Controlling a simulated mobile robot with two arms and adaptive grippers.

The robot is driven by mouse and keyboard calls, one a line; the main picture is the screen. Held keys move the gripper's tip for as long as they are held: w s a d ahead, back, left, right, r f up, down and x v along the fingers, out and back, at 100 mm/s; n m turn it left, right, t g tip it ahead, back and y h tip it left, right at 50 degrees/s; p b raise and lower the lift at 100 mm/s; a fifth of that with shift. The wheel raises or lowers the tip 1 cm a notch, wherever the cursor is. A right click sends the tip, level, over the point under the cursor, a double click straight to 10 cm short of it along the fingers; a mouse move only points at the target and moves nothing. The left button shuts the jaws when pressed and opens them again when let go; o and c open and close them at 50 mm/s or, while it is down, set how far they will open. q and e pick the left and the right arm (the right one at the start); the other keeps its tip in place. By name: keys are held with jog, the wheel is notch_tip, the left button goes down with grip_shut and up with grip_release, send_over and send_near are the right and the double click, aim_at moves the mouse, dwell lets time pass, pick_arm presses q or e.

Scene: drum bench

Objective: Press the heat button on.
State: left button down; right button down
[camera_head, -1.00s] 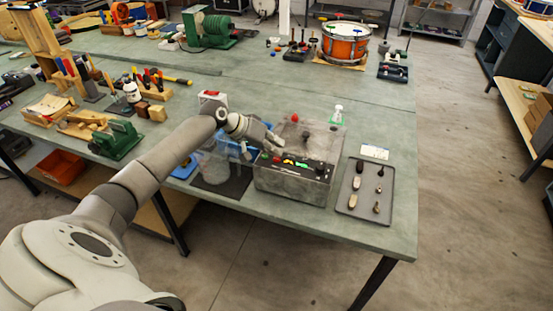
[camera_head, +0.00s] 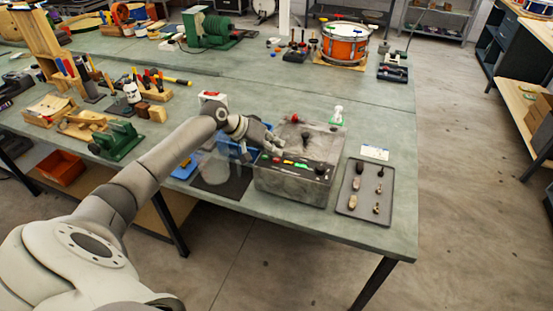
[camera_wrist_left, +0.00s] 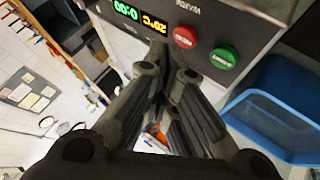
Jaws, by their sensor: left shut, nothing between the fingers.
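The grey box-shaped machine (camera_head: 283,187) stands near the bench's front edge, with a dark control panel on its top front. My left gripper (camera_head: 279,150) is shut and empty, its tips over or close to the panel's left part. In the left wrist view, the shut fingertips (camera_wrist_left: 160,48) are near the display with green and yellow digits (camera_wrist_left: 140,17). A red button (camera_wrist_left: 185,37) and a green button (camera_wrist_left: 223,58) are right of the tips. I cannot tell which control is the heat button, or whether the tips touch the panel. My right gripper is not in view.
A grey tray (camera_head: 347,207) with small parts lies right of the machine. A spray bottle (camera_head: 338,115) stands behind it. A blue bin (camera_wrist_left: 272,110) is beside the machine.

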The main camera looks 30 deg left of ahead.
pick_arm(q)
jog(key=shift+f, duration=0.1)
jog(key=shift+f, duration=0.5)
dwell(0.3)
jog(key=shift+r+p, duration=0.55)
jog(key=shift+r, duration=0.05)
notch_tip(320, 180, up, 6)
jog(key=p, duration=0.5)
jog(key=shift+p, duration=0.3)
